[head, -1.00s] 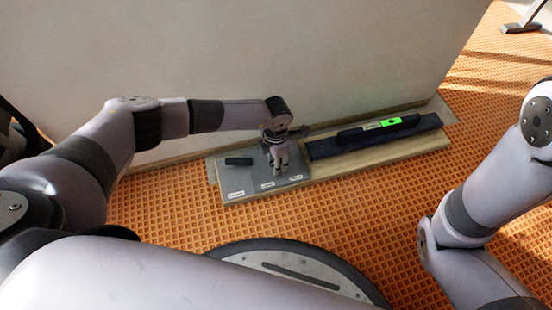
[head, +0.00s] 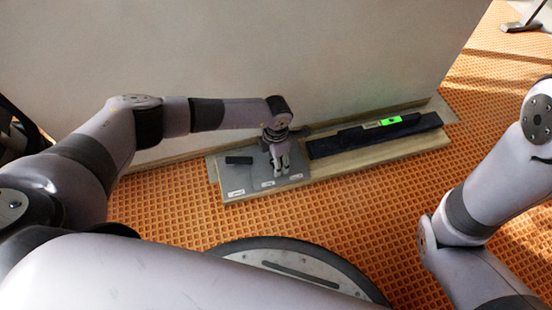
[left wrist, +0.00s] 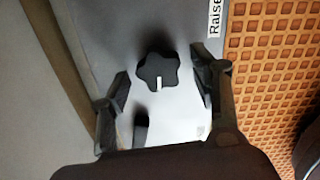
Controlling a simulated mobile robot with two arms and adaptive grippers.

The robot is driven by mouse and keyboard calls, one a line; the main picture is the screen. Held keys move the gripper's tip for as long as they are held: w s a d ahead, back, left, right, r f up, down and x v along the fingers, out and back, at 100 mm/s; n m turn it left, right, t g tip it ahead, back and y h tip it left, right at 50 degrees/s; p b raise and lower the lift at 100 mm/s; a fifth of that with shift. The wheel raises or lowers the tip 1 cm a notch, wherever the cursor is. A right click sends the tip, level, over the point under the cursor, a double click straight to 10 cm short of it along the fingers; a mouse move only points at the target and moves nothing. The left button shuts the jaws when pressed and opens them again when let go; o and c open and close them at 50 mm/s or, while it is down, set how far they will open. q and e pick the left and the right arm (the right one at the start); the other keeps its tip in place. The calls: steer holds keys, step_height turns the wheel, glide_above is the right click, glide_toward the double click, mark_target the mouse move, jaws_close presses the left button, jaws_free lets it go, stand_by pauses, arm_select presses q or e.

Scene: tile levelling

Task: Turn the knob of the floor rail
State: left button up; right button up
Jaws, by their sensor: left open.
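The floor rail is a wooden board (head: 375,155) against the wall, with a grey plate (head: 222,181) at its left end. The knob (left wrist: 152,70) is black and lobed in the left wrist view. Its white mark points to the bottom of that view. In the head view my gripper covers the knob. My left gripper (head: 279,163) is over the plate; in the left wrist view its open fingers (left wrist: 160,74) stand either side of the knob, with visible gaps. A label reading "Raise" (left wrist: 215,18) is on the plate. My right gripper is out of view.
A black bar (head: 239,160) lies on the plate left of my gripper. A dark beam (head: 350,149) with a green-lit level (head: 391,121) lies along the board to the right. The wall (head: 300,60) stands close behind. Orange textured floor (head: 350,205) is clear in front.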

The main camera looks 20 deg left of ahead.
arm_select(q)
steer(key=shift+r, duration=0.1)
step_height(320, 180, up, 12)
stand_by(0.5)
